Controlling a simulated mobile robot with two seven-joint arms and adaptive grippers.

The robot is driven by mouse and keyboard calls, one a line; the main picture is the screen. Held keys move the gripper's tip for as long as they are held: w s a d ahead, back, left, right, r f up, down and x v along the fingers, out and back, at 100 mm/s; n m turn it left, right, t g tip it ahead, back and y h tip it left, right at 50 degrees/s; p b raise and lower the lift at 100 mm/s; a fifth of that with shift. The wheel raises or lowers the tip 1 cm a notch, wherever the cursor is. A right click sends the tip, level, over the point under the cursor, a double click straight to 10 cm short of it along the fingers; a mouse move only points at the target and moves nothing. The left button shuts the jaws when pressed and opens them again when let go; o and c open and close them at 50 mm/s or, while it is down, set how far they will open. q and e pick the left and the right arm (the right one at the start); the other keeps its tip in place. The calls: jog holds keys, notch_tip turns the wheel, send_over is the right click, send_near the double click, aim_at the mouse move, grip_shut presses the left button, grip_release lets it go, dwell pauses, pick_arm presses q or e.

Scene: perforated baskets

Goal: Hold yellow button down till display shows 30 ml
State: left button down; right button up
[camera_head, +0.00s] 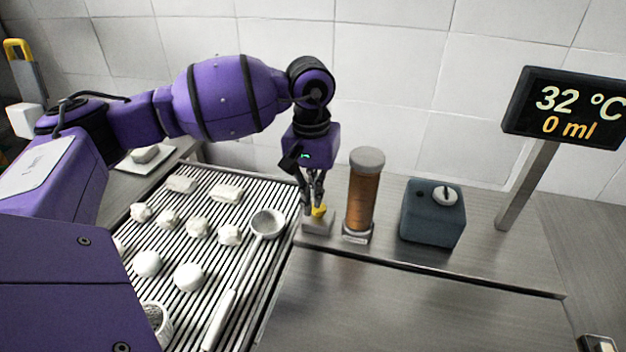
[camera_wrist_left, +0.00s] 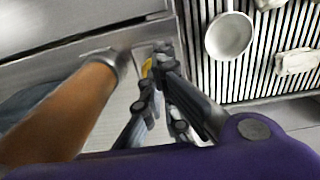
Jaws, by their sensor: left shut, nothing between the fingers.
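The yellow button (camera_head: 319,210) sits on a small grey block (camera_head: 318,226) on the steel counter, between the rack and the amber cylinder. My left gripper (camera_head: 314,204) is shut and empty, pointing down at the button, with its fingertips at or just above it. In the left wrist view the fingertips (camera_wrist_left: 160,62) partly hide the yellow button (camera_wrist_left: 147,68). I cannot tell whether they touch it or press it. The display (camera_head: 568,110) on a post at the right reads 32 °C and 0 ml. My right gripper is not in view.
The amber cylinder (camera_head: 361,195) with a grey cap stands just right of the button. A blue-grey box (camera_head: 432,213) with a knob is farther right. A slatted rack (camera_head: 185,239) on the left holds several white lumps and a ladle (camera_head: 266,224). The tiled wall is behind.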

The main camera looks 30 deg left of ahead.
aim_at(318, 211)
pick_arm(q)
jog(key=shift+f, duration=0.3)
notch_tip(318, 211, down, 2)
jog(key=shift+f+b, duration=0.1)
jog(key=shift+b, duration=0.7)
jog(key=shift+s, duration=0.1)
jog(key=shift+s+d, duration=0.1)
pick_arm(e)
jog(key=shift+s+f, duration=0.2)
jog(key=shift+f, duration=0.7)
pick_arm(q)
jog(key=shift+f, duration=0.1)
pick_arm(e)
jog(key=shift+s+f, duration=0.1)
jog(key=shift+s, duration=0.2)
pick_arm(q)
jog(key=shift+a, duration=0.2)
jog(key=shift+w+d+r, duration=0.1)
jog(key=shift+w+r, duration=0.1)
jog(key=shift+r, duration=0.05)
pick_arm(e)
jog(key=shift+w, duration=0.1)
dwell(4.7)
